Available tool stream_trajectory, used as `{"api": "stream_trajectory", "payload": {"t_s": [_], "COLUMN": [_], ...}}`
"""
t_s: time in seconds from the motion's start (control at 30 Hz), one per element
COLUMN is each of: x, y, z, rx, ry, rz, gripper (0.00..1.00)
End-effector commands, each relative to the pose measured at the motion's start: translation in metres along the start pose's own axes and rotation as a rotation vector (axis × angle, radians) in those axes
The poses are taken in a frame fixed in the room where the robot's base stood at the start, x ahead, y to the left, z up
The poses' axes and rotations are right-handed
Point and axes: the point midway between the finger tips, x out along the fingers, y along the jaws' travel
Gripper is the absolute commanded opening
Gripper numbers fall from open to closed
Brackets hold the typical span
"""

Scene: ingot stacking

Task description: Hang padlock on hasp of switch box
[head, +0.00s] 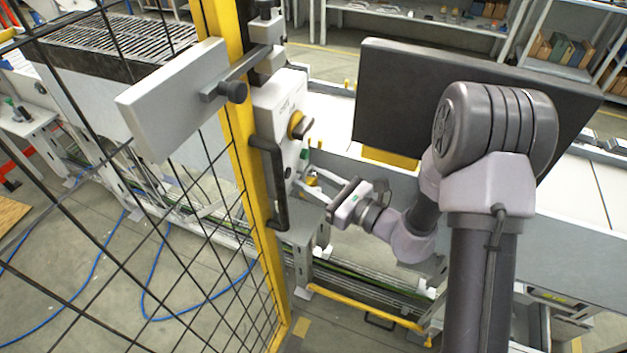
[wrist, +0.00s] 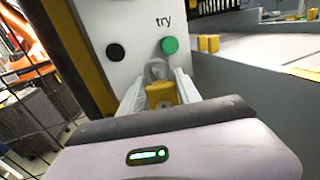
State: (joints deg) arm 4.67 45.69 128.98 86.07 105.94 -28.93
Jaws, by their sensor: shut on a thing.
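The light grey switch box (head: 280,115) is mounted on the yellow post and carries a yellow rotary switch (head: 298,124). Its face (wrist: 140,20) shows a black button (wrist: 115,52), a green button (wrist: 169,46) and the word "try" in the wrist view. My gripper (head: 312,184) is shut on a padlock (wrist: 162,94) with a yellow body and grey shackle. The shackle points up and stands in front of the box's lower face, just below the buttons. I cannot make out the hasp, nor whether the shackle touches it.
The yellow post (head: 240,130) and black mesh fence stand left of the box. A black handle (head: 270,185) is on the post side. A dark panel (head: 440,105) stands behind my arm. A conveyor runs behind, and a yellow floor-level bar (head: 370,308) lies below.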

Motion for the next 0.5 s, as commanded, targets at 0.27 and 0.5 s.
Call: {"api": "stream_trajectory", "payload": {"t_s": [0.27, 0.5], "x": [0.0005, 0.0027], "y": [0.0009, 0.0016], "z": [-0.0011, -0.0047], "rx": [-0.001, -0.001], "ry": [0.002, 0.003], "rz": [0.002, 0.003], "gripper": [0.0, 0.0]}}
